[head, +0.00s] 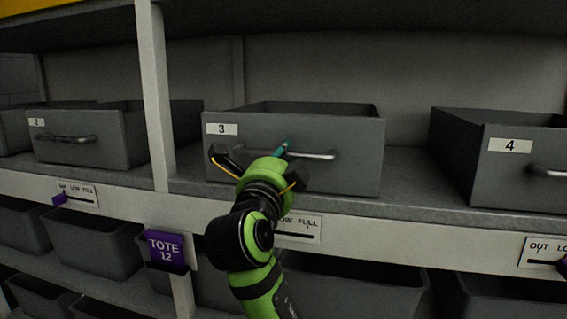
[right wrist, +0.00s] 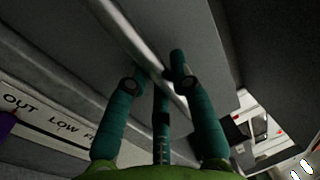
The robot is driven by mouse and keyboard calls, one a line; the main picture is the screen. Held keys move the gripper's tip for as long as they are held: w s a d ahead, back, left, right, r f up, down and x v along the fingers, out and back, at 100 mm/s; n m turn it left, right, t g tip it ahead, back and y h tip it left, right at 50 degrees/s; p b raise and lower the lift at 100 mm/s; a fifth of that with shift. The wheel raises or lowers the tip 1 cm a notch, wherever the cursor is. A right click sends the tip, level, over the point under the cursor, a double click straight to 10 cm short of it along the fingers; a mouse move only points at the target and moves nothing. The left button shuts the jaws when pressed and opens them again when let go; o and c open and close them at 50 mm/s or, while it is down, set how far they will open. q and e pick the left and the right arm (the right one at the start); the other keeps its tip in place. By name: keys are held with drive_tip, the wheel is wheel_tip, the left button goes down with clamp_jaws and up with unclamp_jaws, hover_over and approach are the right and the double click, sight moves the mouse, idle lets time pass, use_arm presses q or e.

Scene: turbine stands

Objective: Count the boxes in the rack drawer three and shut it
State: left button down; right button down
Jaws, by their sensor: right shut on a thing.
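Rack drawer three (head: 350,130) is a grey, open-topped drawer with a "3" label, standing on the shelf in the middle of the head view. The floor of the drawer is hidden behind its front, and I see no boxes in it. Its metal bar handle (head: 320,156) crosses the front. My right gripper (head: 284,148) is at the front of the drawer, shut on this handle. In the right wrist view the teal fingers (right wrist: 158,80) close around the handle bar (right wrist: 141,36). My left gripper is not in view.
Drawer 2 (head: 85,150) stands to the left beyond a rack post (head: 154,90), drawer 4 (head: 508,175) to the right. An OUT/LOW/FULL strip (head: 305,229) below drawer three is partly hidden by my arm. Lower down are dark bins and a purple "TOTE 12" tag (head: 165,248).

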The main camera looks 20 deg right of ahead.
drive_tip(key=c, duration=1.1)
unclamp_jaws()
drive_tip(key=shift+w+r, duration=0.1)
drive_tip(key=shift+o, duration=0.2)
drive_tip(key=shift+w+d, duration=0.15)
drive_tip(key=v, duration=0.7)
drive_tip(key=shift+s, duration=0.25)
drive_tip(key=shift+f, duration=0.25)
